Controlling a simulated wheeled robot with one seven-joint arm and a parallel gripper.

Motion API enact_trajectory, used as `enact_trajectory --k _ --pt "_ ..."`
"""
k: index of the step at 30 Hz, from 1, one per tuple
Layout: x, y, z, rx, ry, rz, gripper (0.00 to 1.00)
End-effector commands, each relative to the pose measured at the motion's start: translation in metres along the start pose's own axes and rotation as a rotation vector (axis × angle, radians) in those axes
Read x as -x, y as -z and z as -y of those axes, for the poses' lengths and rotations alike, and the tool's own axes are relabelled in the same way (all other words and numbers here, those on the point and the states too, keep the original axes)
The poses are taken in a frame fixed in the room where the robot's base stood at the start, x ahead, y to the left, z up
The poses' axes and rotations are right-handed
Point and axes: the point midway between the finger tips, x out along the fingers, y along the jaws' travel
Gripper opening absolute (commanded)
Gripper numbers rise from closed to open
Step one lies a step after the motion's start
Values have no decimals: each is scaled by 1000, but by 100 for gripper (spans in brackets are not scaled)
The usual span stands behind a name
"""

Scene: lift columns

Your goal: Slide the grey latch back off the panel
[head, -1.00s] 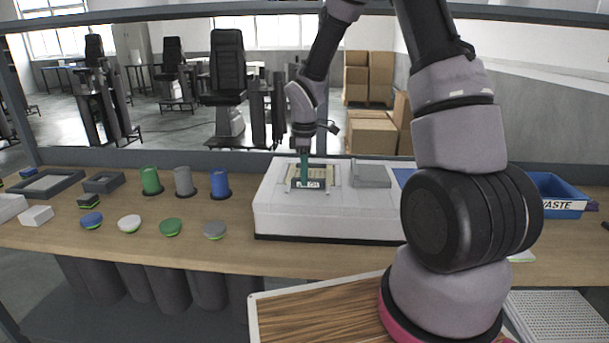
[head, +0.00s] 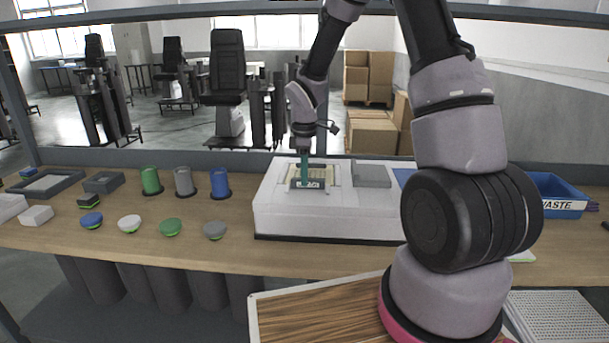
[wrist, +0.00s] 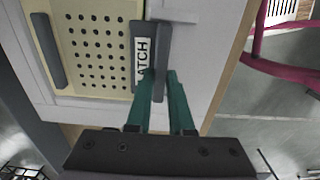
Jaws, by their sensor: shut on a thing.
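The grey latch (wrist: 163,45) is a dark grey piece with a raised bar and a flat plate carrying a white label, partly cut off, ending in "ATCH". In the wrist view it lies along the right edge of the cream perforated panel (wrist: 90,48) and overlaps that edge. My gripper (wrist: 162,85) has teal fingers closed about the latch's raised bar, one on each side. In the head view my gripper (head: 304,182) points down at the latch (head: 313,185) on the panel (head: 323,172); the fingers hide part of both.
The panel sits in a white housing (head: 320,222) on the wooden bench. A grey block (head: 371,174) stands on the housing, right of the panel. Coloured cups and pucks stand to the left. A blue waste bin (head: 556,196) stands at the right.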

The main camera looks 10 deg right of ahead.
Motion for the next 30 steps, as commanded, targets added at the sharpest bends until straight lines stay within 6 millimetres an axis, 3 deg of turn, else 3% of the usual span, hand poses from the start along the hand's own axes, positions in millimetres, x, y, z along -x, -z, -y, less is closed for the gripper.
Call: enact_trajectory --k 6,12,13,15,25,30 --pt "0 0 19 1 0 0 0" --pt "0 0 19 0 0 0 0" --pt "0 0 18 0 0 0 27" --pt "0 0 18 0 0 0 50" --pt "2 0 18 0 0 0 50" --pt "21 0 17 -1 -4 -2 50"
